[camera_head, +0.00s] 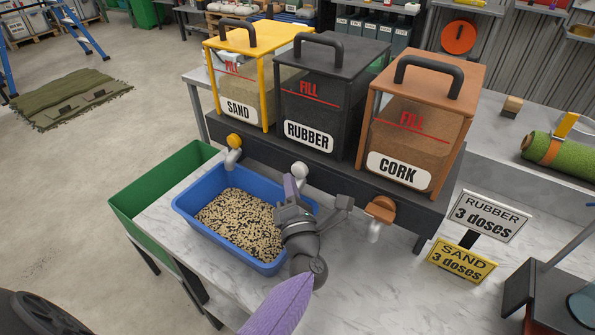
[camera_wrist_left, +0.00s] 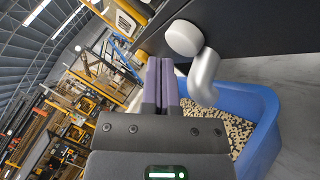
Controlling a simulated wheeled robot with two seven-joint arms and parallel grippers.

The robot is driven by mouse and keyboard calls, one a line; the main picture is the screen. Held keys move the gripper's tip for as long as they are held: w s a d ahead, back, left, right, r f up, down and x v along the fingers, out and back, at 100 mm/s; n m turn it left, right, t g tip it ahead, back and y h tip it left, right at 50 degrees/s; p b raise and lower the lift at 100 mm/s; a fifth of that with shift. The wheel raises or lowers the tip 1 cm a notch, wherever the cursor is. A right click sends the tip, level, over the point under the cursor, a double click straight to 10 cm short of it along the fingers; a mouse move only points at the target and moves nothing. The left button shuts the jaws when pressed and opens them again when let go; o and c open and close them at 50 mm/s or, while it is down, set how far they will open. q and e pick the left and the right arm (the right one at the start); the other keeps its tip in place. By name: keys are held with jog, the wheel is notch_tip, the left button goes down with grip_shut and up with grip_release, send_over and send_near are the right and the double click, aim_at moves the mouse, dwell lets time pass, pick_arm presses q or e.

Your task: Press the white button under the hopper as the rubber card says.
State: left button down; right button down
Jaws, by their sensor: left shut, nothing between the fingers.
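The black hopper (camera_head: 330,92), labelled RUBBER, stands between the sand and cork hoppers. The white button (camera_head: 300,170) is on the dark rail below it, and also shows in the left wrist view (camera_wrist_left: 184,38) above a silver spout (camera_wrist_left: 203,78). The white card (camera_head: 487,217) reads "RUBBER 3 doses". My left gripper (camera_head: 291,186) is shut and empty, its purple fingertips close to the button, just left of it in the wrist view; I cannot tell whether they touch. Below is the blue bin (camera_head: 187,212) with mixed tan and black granules. My right gripper is not in view.
The yellow sand hopper (camera_head: 258,38) has a yellow button (camera_head: 234,141); the cork hopper (camera_head: 428,80) has an orange-brown one (camera_head: 380,208). A yellow card (camera_head: 461,259) reads "SAND 3 doses". A green bin (camera_head: 150,190) stands left. A green turf roll (camera_head: 565,155) lies right.

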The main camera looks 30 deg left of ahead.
pick_arm(q)
jog(key=shift+w, duration=0.1)
jog(key=shift+w, duration=0.3)
jog(key=shift+w+b, duration=0.55)
jog(key=shift+b, duration=0.15)
dwell(0.5)
jog(key=shift+s, duration=0.1)
dwell(0.5)
jog(key=shift+s+p, duration=0.55)
jog(key=shift+s, duration=0.3)
